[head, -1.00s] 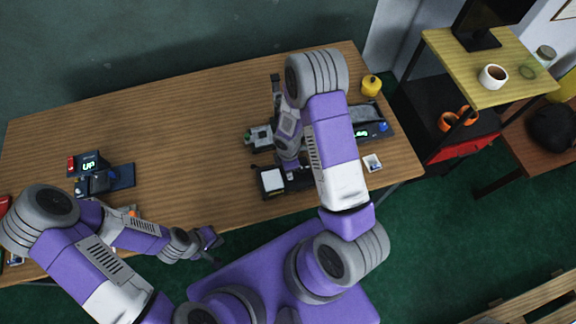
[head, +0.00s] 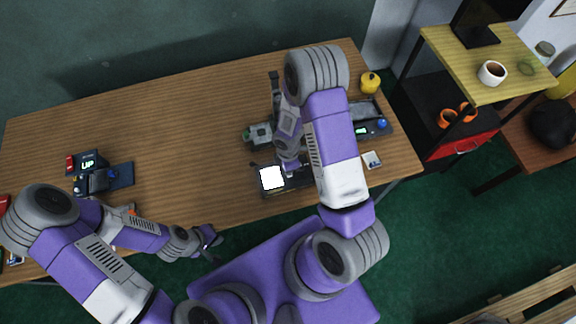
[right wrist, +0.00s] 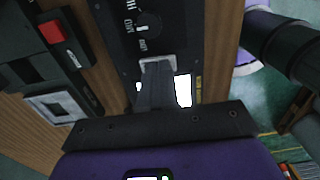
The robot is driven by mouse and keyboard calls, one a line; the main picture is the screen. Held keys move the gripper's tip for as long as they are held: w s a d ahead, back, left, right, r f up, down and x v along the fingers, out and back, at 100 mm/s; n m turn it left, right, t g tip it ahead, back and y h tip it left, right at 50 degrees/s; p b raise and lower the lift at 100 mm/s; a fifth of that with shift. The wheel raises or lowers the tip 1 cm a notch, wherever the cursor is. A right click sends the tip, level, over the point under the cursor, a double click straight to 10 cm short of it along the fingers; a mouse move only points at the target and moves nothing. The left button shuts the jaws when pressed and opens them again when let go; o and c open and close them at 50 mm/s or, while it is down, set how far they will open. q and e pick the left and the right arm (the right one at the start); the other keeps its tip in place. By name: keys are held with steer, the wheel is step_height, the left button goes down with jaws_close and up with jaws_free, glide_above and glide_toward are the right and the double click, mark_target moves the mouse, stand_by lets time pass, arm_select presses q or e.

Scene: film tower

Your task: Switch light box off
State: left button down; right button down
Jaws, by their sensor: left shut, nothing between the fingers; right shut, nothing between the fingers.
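The light box shows in the head view as a dark unit with a bright white, lit panel (head: 271,178). In the right wrist view the lit panel (right wrist: 184,90) lies partly behind my fingers. My right gripper (right wrist: 157,68) is shut and empty, its tips at a pale square part (right wrist: 150,60) on the dark unit, below a dial (right wrist: 148,24) with white lettering. I cannot tell whether the tips touch it. My right arm hides part of the unit in the head view. My left gripper (head: 209,245) is shut and empty, off the table's front edge.
A device with a green display (head: 88,163) stands at the table's left. A yellow object (head: 371,82) and a small white-framed item (head: 372,160) are on the right. The table's middle (head: 190,130) is clear. A side stand holds a white mug (head: 492,73).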

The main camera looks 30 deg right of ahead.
steer(key=shift+r, duration=0.1)
steer(key=r+p, duration=0.2)
steer(key=r, duration=0.1)
steer(key=r+p, duration=0.1)
steer(key=shift+w+r+p, duration=0.2)
steer(key=shift+w+p, duration=0.05)
steer(key=shift+p, duration=0.05)
step_height(320, 180, up, 9)
steer(key=w, duration=0.1)
steer(key=shift+w+d+r, duration=0.15)
steer(key=shift+d, duration=0.1)
